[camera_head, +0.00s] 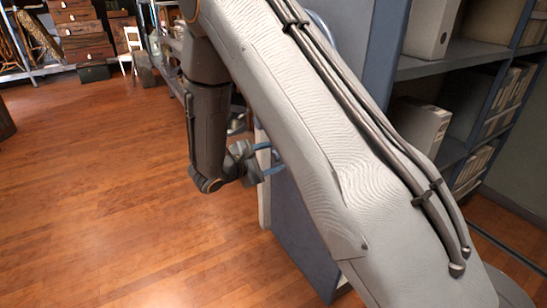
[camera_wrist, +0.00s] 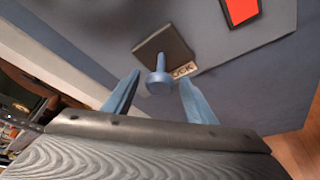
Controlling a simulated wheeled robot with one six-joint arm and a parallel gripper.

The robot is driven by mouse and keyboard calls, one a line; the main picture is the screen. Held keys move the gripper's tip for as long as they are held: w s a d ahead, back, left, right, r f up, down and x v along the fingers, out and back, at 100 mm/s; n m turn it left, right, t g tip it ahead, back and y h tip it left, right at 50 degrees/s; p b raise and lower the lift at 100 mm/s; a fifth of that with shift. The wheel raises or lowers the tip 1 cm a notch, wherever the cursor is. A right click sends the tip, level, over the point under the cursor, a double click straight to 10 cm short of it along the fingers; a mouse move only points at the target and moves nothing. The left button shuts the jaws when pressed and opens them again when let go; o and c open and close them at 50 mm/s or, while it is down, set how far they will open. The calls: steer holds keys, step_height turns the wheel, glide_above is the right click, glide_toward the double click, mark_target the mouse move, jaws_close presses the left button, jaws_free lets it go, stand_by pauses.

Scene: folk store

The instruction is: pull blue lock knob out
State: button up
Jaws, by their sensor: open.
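The blue lock knob (camera_wrist: 159,82) shows in the wrist view, standing out from a dark square plate (camera_wrist: 165,45) on a grey-blue panel. A small label reading what looks like "LOCK" (camera_wrist: 184,70) sits beside it, partly hidden by the knob. My gripper (camera_wrist: 157,85) is open, with one blue finger to the left of the knob and one to the right. Gaps show between the knob and both fingers. In the head view my gripper (camera_head: 270,161) is at the side of the shelf unit, and my arm hides the knob.
A red rectangle with a dark border (camera_wrist: 240,10) is on the same panel. The grey-blue shelf unit (camera_head: 300,225) holds white boxes (camera_head: 419,128) at right. Open wooden floor (camera_head: 110,200) lies at left, with stacked cases (camera_head: 82,30) at the back.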

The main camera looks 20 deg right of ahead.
steer(key=v, duration=0.8)
steer(key=shift+p, duration=0.35)
steer(key=shift+d, duration=0.1)
steer(key=s+d+r+m+g+y, duration=0.2)
steer(key=s+r+m+g, duration=0.15)
steer(key=s, duration=0.45)
steer(key=s+d+r+m+g+y, duration=0.2)
steer(key=s+r+m+g, duration=0.15)
steer(key=s, duration=0.55)
steer(key=s+a+r+m+y, duration=0.35)
steer(key=s+a+y, duration=0.6)
steer(key=s, duration=0.45)
steer(key=d+r+m+p, duration=0.4)
steer(key=d+r+p, duration=0.5)
steer(key=p, duration=1)
steer(key=shift+r+h, duration=0.35)
steer(key=shift+r, duration=0.4)
